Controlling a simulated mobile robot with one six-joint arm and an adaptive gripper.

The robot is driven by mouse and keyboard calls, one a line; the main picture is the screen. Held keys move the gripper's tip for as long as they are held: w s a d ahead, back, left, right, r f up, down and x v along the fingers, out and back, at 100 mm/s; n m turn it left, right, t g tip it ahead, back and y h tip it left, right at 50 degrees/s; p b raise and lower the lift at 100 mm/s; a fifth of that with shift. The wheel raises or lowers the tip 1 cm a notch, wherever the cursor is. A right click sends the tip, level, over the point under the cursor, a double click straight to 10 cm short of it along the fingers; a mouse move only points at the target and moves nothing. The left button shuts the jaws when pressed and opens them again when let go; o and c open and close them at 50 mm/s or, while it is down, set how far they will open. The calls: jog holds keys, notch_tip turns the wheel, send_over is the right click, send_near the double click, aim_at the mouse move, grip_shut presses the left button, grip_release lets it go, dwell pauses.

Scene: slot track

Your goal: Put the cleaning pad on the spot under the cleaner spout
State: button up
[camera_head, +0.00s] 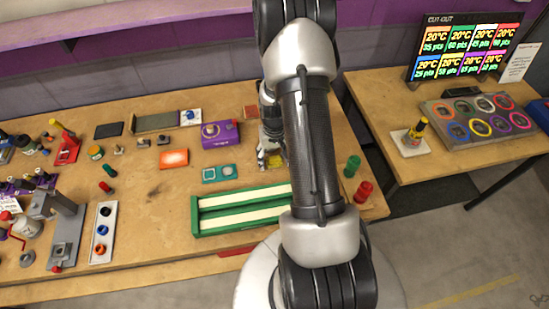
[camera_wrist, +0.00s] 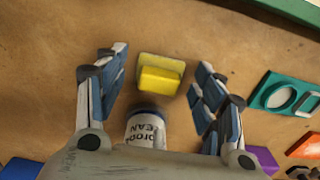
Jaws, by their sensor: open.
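A bright yellow block, seemingly the cleaning pad (camera_wrist: 160,81), lies between the fingers of my gripper (camera_wrist: 161,92) in the wrist view. A duller olive-yellow part shows under it; I cannot tell if this is its base or a separate spot. My gripper is open, with a finger on each side and gaps to the block. In the head view my gripper (camera_head: 270,158) is low over the table, with a bit of the yellow pad (camera_head: 276,162) beside it. A white can with a dark blue rim and CLEAN lettering (camera_wrist: 145,128) stands close by the pad. I cannot make out a spout.
A green tray with pale slots (camera_head: 194,216) lies in front of my gripper. A teal plate (camera_head: 208,175), an orange plate (camera_head: 174,158) and a purple box (camera_head: 218,144) lie to its left. Green (camera_head: 352,166) and red (camera_head: 364,191) pieces stand to the right.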

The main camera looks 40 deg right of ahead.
notch_tip(320, 180, up, 12)
jog(key=p, duration=0.3)
notch_tip(320, 180, up, 10)
jog(key=n+t, duration=0.1)
send_over(274, 159)
jog(key=a, duration=0.6)
jog(key=s+a+r+n+t, duration=0.1)
jog(key=s+a+r+n, duration=0.15)
jog(key=a+r, duration=0.35)
jog(key=s+a+r+n+t, duration=0.1)
jog(key=s+a+r, duration=0.2)
jog(key=a+r, duration=0.25)
jog(key=s+a+r+n+t, duration=0.1)
jog(key=s+a+r, duration=0.3)
jog(key=s, duration=0.5)
jog(key=shift+a+n+t, duration=0.3)
jog(key=shift+a+n, duration=0.05)
jog(key=shift+a, duration=0.5)
